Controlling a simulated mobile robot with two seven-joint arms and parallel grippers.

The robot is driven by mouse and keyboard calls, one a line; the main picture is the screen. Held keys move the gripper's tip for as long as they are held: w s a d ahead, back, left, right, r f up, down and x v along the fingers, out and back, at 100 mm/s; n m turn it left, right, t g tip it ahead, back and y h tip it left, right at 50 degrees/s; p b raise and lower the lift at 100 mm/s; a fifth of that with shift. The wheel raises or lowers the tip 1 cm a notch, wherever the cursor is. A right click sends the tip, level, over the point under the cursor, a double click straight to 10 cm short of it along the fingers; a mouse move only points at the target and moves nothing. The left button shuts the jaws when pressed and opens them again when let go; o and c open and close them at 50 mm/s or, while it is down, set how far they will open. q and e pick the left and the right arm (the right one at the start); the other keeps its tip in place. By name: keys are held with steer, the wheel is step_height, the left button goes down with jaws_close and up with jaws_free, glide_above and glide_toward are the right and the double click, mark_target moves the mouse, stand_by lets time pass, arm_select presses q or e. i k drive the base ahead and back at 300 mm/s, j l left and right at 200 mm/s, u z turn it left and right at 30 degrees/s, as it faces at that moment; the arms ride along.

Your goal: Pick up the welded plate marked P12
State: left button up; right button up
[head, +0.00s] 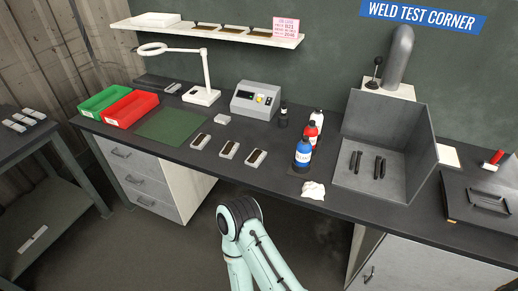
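Several small welded plates lie on the dark workbench (330,203). Three pale ones with a dark strip form a diagonal row near its front edge: a left plate (201,141), a middle plate (229,150) and a right plate (256,158). A smaller light piece (222,118) lies behind them. Any marks on the plates are too small to read, so I cannot tell which is P12. More light plates (20,122) lie on the left side table. Part of my own arm shows at bottom centre, below the bench edge. Neither gripper is in view.
A green mat (170,124), green bin (103,99) and red bin (131,108) lie left of the plates. A magnifier lamp (203,95) and grey control box (256,100) stand behind. Bottles (302,154), a white cloth (313,190) and an open metal booth (385,150) are right.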

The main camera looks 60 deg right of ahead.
mark_target(256, 158)
steer(key=l+z, duration=0.1)
steer(key=z, duration=0.3)
steer(key=i+z, duration=0.1)
steer(key=z, duration=0.25)
steer(key=i+l+z, duration=0.1)
steer(key=z, duration=0.7)
steer(key=i+l, duration=0.1)
steer(key=i, duration=0.4)
